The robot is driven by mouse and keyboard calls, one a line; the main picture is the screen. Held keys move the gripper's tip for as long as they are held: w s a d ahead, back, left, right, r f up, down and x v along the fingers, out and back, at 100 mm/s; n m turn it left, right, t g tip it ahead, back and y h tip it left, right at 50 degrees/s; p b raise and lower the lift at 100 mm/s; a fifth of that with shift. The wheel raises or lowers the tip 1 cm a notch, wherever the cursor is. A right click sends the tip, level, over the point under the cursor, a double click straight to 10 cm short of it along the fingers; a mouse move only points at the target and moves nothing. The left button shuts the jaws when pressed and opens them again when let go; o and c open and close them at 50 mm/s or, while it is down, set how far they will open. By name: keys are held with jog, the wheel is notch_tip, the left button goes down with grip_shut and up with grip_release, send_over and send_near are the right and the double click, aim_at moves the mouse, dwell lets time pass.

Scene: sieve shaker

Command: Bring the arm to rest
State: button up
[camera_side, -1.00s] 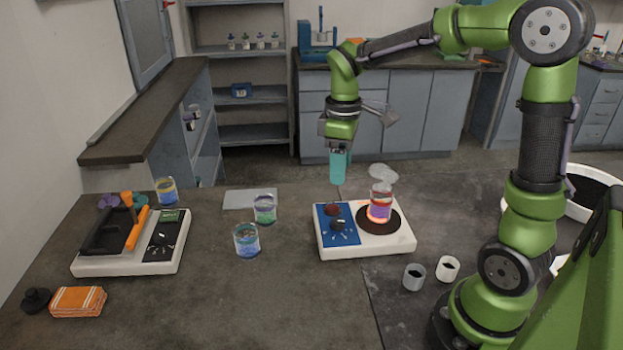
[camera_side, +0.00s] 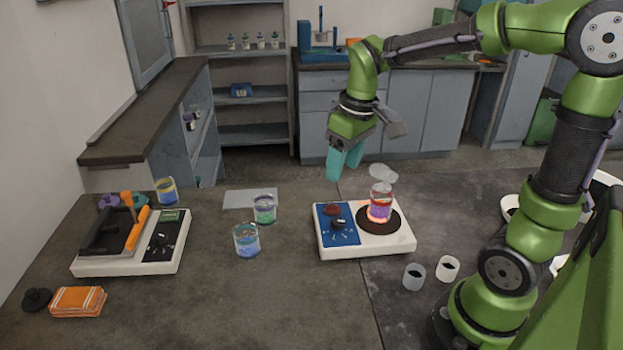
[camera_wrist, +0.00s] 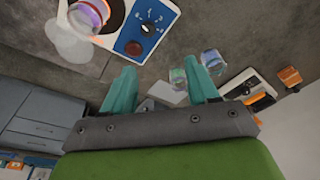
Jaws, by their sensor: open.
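My gripper (camera_side: 344,163) is open and empty in the side view, in the air behind the hot plate near the table's far edge. Its two teal fingers show apart in the wrist view (camera_wrist: 163,86). The hot plate (camera_side: 340,243) is white with a blue panel and a dark round heating spot. A glass beaker (camera_side: 380,204) with purple and red content stands on the glowing spot. Pale vapour hangs above the beaker. The gripper touches none of these. In the wrist view the hot plate (camera_wrist: 134,39) and the beaker (camera_wrist: 88,14) lie at the top.
Two beakers (camera_side: 246,240) (camera_side: 265,209) stand left of the hot plate, and another (camera_side: 166,191) farther back left. A shaker (camera_side: 130,262) and an orange cloth (camera_side: 78,301) lie left. Two small cups (camera_side: 414,277) (camera_side: 447,268) stand near my base. The table's front middle is clear.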

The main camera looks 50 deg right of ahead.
jog(key=s+a+r+m+t+y, duration=0.1)
jog(key=s+a+r+m+t, duration=0.2)
jog(key=s, duration=0.6)
jog(key=a+m+t, duration=0.1)
jog(key=a+t, duration=0.1)
jog(key=a, duration=0.1)
jog(key=shift+a+y, duration=0.25)
jog(key=shift+y, duration=0.05)
jog(key=shift+s+r, duration=0.1)
